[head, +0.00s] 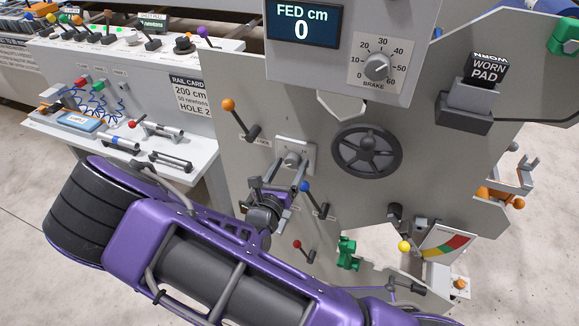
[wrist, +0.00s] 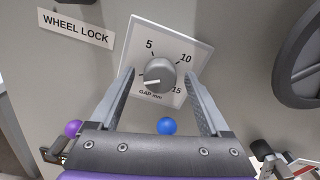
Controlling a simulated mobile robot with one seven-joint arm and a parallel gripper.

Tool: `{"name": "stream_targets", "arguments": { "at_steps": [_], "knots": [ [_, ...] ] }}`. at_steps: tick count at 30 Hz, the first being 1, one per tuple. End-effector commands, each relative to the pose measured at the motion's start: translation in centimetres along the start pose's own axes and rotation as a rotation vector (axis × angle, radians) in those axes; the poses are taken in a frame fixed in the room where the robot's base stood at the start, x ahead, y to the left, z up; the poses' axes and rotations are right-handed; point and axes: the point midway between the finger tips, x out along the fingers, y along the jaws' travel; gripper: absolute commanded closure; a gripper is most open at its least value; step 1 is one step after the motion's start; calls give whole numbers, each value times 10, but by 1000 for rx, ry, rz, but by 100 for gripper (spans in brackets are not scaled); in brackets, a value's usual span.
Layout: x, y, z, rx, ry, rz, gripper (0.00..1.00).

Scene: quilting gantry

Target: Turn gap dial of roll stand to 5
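The gap dial is a grey round knob (wrist: 159,72) on a white, tilted plate (wrist: 137,35) marked 5, 10, 15 and "GAP mm" in the wrist view. The knob's white pointer line points left and slightly down, away from the 5, which is at the plate's upper left. The left finger hides part of the plate's left edge. In the head view the dial (head: 292,157) sits on the grey roll stand panel (head: 240,185). My gripper (head: 286,174) is open, its fingers on either side of the knob, with visible gaps between them and the knob in the wrist view.
A blue-ball lever (head: 305,187) is just right of my gripper. An orange-ball wheel lock lever (head: 229,105) is upper left; a red-ball lever (head: 298,244) is below. A dark handwheel (head: 366,150) is to the right. The brake dial (head: 376,66) and display are above.

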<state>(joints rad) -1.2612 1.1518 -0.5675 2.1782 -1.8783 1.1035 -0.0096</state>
Motion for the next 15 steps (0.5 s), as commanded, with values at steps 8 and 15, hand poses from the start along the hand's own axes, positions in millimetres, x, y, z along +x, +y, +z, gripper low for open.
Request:
{"name": "stream_targets", "arguments": {
  "at_steps": [8, 15],
  "knots": [
    [0, 0, 0, 0, 0, 0, 70],
    [0, 0, 0, 0, 0, 0, 100]
  ]
}}
